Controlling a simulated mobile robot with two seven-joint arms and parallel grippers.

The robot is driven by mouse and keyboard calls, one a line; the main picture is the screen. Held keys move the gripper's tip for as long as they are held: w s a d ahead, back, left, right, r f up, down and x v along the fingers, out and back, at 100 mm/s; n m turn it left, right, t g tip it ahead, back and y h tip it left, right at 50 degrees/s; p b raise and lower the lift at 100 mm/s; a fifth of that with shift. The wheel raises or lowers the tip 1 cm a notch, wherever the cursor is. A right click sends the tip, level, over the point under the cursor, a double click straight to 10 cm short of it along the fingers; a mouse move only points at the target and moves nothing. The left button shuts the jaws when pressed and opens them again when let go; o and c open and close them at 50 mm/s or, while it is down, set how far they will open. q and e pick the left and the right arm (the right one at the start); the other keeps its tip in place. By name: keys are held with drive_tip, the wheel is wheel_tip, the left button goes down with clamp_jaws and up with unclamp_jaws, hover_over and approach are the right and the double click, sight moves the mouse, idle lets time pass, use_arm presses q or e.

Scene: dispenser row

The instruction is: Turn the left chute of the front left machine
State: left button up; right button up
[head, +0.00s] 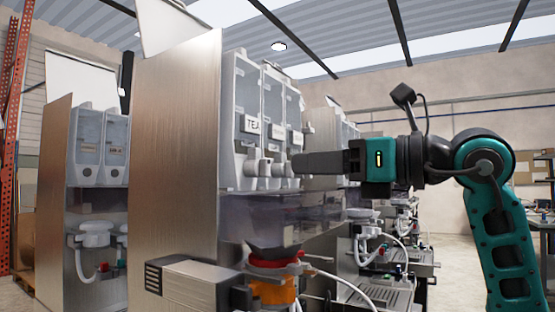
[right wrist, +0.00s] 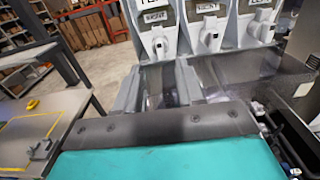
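The front left machine (head: 175,140) has a brushed metal side and three clear canisters in a row, the nearest labelled TEA. Its left chute (head: 257,167), a pale grey spout, sits under the TEA canister; it also shows in the right wrist view (right wrist: 160,46). My right gripper (head: 296,163) reaches in from the right at chute height, its tips overlapping the farther chutes in the head view. In the right wrist view its two grey fingers (right wrist: 160,70) stand apart, with the left chute just past the gap between them. Whether they touch it is unclear. My left gripper is out of view.
The middle chute (right wrist: 211,42) and right chute (right wrist: 262,31) sit close beside the left one. A clear hopper (head: 275,235) and an orange funnel part (head: 275,288) are below. Another machine (head: 85,200) stands at far left. A table (right wrist: 45,125) is left in the wrist view.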

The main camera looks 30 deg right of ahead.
sight(269, 166)
drive_tip(key=x, duration=0.6)
drive_tip(key=shift+w+a+p, duration=0.2)
drive_tip(key=shift+w+p, duration=0.05)
drive_tip(key=shift+p, duration=0.15)
clamp_jaws()
